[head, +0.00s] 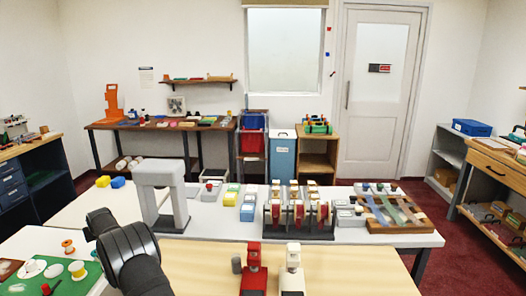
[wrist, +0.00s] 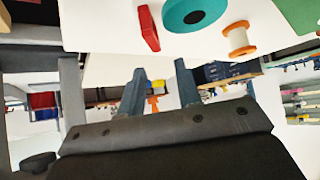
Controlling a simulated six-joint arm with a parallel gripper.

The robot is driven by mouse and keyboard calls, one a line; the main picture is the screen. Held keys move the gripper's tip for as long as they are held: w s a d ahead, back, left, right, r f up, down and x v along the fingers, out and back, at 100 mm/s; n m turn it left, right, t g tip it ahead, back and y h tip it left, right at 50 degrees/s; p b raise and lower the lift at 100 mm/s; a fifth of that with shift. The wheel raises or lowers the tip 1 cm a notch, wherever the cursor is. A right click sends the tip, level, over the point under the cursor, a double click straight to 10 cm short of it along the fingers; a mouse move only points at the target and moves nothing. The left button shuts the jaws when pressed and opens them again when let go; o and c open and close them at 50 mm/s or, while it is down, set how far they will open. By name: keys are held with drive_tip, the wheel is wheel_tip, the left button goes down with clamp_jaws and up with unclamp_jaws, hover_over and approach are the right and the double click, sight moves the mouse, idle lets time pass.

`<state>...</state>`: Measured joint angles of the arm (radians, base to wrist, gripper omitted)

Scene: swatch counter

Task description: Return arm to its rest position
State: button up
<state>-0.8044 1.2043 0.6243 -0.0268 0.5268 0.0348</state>
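My gripper (wrist: 160,82) shows in the wrist view as two grey-blue fingers set apart, with a clear gap and nothing between them. It is open and empty. In the head view my dark arm rises from the bottom edge at the lower left, and the fingers cannot be made out there. In the wrist view a red piece (wrist: 147,28), a teal disc (wrist: 180,14) and a white and orange spool (wrist: 238,40) lie on a white surface (wrist: 95,25), apart from the fingers.
A grey arch (head: 160,172) stands right behind my arm. A rack with red pieces (head: 298,215), a striped wooden board (head: 395,212), a red device (head: 254,272) and a white device (head: 292,272) stand to the right. A green mat (head: 75,286) with spools lies at left.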

drive_tip(key=w+d+r, duration=0.3)
drive_tip(key=d+r, duration=0.4)
drive_tip(key=d, duration=0.4)
drive_tip(key=s+d+f+m+t+h, duration=0.1)
drive_tip(key=d+f, duration=0.3)
drive_tip(key=d, duration=0.9)
drive_tip(key=s+d+f+m+h, duration=0.1)
drive_tip(key=s+d+f+m, duration=0.2)
drive_tip(key=d, duration=1.1)
drive_tip(key=shift+s+d+f+t+h, duration=0.2)
drive_tip(key=shift+f+t+h, duration=0.2)
drive_tip(key=shift+f, duration=0.2)
drive_tip(key=w+a+r+n+y, duration=0.1)
drive_tip(key=w+a+r, duration=0.1)
drive_tip(key=a, duration=0.8)
drive_tip(key=w+a+r+n+g+y, duration=0.1)
drive_tip(key=a+r, duration=0.3)
drive_tip(key=a, duration=0.6)
drive_tip(key=shift+w+n, duration=0.5)
drive_tip(key=shift+w, duration=0.3)
drive_tip(key=shift+d+f, duration=0.1)
drive_tip(key=shift+d, duration=0.1)
